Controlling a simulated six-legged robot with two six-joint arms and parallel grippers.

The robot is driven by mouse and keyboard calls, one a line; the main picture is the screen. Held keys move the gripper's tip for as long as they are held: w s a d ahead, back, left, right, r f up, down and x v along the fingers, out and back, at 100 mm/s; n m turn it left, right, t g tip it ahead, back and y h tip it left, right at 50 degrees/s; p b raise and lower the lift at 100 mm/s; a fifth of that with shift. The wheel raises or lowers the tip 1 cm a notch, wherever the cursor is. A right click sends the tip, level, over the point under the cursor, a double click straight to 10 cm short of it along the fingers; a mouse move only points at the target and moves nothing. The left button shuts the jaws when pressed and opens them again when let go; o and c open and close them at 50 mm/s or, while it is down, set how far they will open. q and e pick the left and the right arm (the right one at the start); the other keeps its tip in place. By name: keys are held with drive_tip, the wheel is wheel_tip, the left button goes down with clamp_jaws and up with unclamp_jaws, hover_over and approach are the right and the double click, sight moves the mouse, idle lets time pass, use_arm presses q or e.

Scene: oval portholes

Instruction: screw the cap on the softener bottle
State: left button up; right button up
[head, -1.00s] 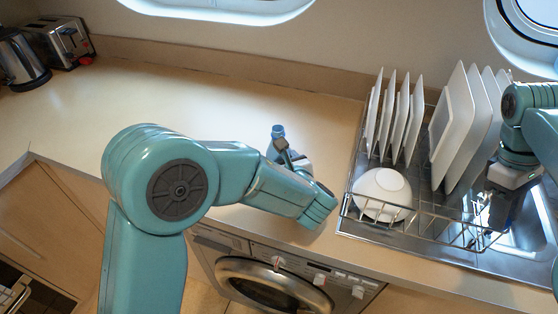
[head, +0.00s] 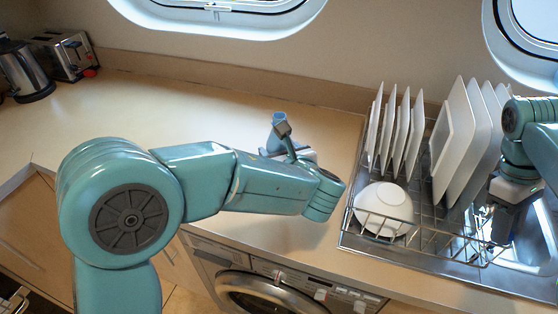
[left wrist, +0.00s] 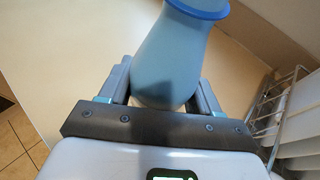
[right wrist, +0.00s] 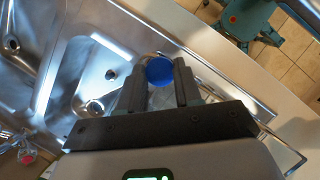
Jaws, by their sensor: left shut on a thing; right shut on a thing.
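The softener bottle is pale blue with a darker blue neck; it stands out in the left wrist view (left wrist: 172,60) between the fingers. In the head view the bottle's neck (head: 278,118) shows above my left gripper (head: 286,143), which is shut on the bottle over the counter; the lower body is mostly hidden by my arm. Whether its base touches the counter is hidden. My right gripper (right wrist: 158,88) is shut on the round blue cap (right wrist: 159,71), held over the sink area. In the head view the cap is not clearly visible. Cap and bottle are far apart.
A dish rack with upright plates (head: 458,140) and a white bowl (head: 384,208) stands between the two grippers. The sink (head: 525,245) lies at the right. A toaster (head: 62,57) and kettle (head: 24,72) are far left. The counter (head: 170,115) between is clear.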

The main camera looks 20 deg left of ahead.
sight(279, 115)
use_arm(q)
drive_tip(key=shift+r+p, duration=0.5)
drive_tip(key=shift+r, duration=5.9)
use_arm(e)
drive_tip(key=shift+r, duration=0.5)
use_arm(q)
drive_tip(key=shift+r, duration=0.15)
drive_tip(key=shift+s, duration=0.1)
use_arm(e)
drive_tip(key=shift+s, duration=0.15)
